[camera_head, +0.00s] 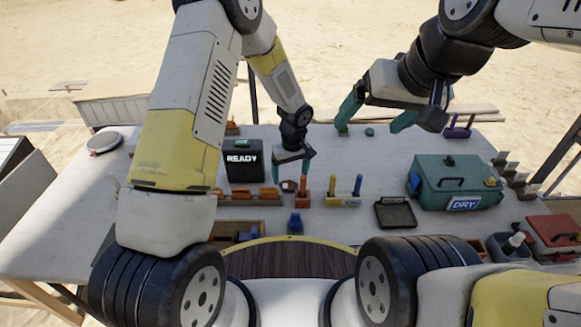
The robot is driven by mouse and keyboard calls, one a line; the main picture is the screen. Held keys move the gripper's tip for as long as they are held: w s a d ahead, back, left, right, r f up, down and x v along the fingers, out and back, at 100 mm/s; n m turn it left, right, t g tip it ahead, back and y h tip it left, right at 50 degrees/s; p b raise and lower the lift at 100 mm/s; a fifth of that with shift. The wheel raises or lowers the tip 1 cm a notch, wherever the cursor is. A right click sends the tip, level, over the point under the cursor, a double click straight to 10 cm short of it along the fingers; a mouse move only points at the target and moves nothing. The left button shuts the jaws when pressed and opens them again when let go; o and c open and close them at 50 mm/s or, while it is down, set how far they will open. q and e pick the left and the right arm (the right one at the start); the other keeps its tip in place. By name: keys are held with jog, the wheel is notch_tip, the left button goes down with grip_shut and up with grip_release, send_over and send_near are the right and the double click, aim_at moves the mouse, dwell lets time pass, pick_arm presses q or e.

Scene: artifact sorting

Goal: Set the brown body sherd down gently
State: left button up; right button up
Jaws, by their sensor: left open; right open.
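A small dark brown piece (289,186), which looks like the body sherd, lies on the table near the middle. My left gripper (291,172) is open just above it, with its teal fingers pointing down on either side. The piece is small here, so I cannot tell if a finger touches it. My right gripper (378,121) is open and empty over the back of the table, its teal fingers spread wide.
A black READY box (244,160) stands left of my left gripper. An orange-brown rack (238,199) and a tool block (343,201) stand near the sherd. A black tray (395,214) and a green DRY case (455,184) are to the right.

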aim_at(290, 185)
pick_arm(q)
jog(key=f, duration=0.2)
jog(key=w+f, duration=0.1)
jog(key=f, duration=0.1)
jog(key=shift+a+f, duration=0.1)
jog(key=shift+f, duration=0.25)
jog(key=shift+r, duration=0.1)
jog(key=c, duration=1.4)
